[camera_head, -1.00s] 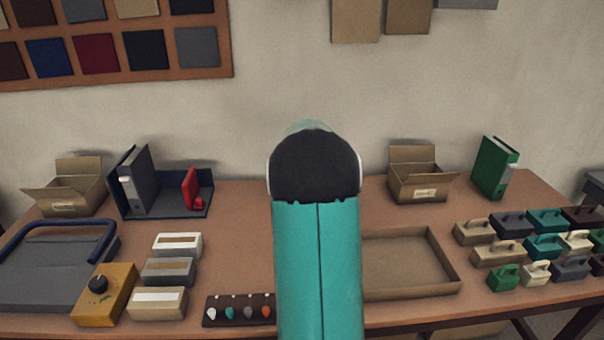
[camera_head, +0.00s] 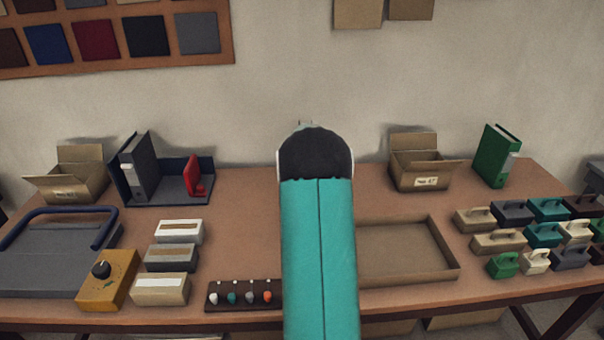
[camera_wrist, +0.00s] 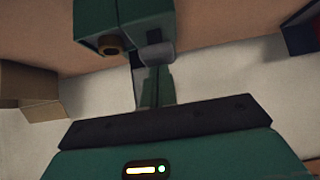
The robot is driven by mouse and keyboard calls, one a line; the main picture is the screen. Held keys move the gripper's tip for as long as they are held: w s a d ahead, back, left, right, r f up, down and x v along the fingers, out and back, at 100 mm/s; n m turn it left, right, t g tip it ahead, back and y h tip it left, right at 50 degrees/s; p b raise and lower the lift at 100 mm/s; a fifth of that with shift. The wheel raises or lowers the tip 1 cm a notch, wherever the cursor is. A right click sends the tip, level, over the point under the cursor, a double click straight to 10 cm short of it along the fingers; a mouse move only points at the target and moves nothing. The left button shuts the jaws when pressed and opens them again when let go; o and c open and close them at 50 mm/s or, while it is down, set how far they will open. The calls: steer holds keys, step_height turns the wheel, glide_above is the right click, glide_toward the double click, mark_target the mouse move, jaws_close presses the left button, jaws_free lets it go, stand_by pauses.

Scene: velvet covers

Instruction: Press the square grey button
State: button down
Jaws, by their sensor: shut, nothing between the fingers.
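A dark strip (camera_head: 217,301) near the table's front edge, left of my arm, carries small white, teal, grey and orange knob-like pieces. The grey piece (camera_head: 249,297) is third from the left; it is too small to tell whether it is a square button. No other clearly square grey button shows. My gripper (camera_head: 305,124) is mostly hidden behind my raised teal arm, with only its tip showing against the wall, well above and beyond the strip. In the wrist view its narrow fingers (camera_wrist: 155,85) are together and empty, apart from the strip.
Left of the strip are several small boxes (camera_head: 160,289), a yellow box with a black knob (camera_head: 108,279) and a grey device with a blue handle (camera_head: 50,262). An empty shallow tray (camera_head: 458,262) lies right of my arm. Handled blocks (camera_head: 503,265) crowd the right end.

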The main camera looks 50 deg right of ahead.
steer(key=shift+f, duration=1.45)
steer(key=shift+s, duration=0.1)
steer(key=v, duration=1.4)
steer(key=shift+r, duration=0.2)
steer(key=shift+d, duration=0.1)
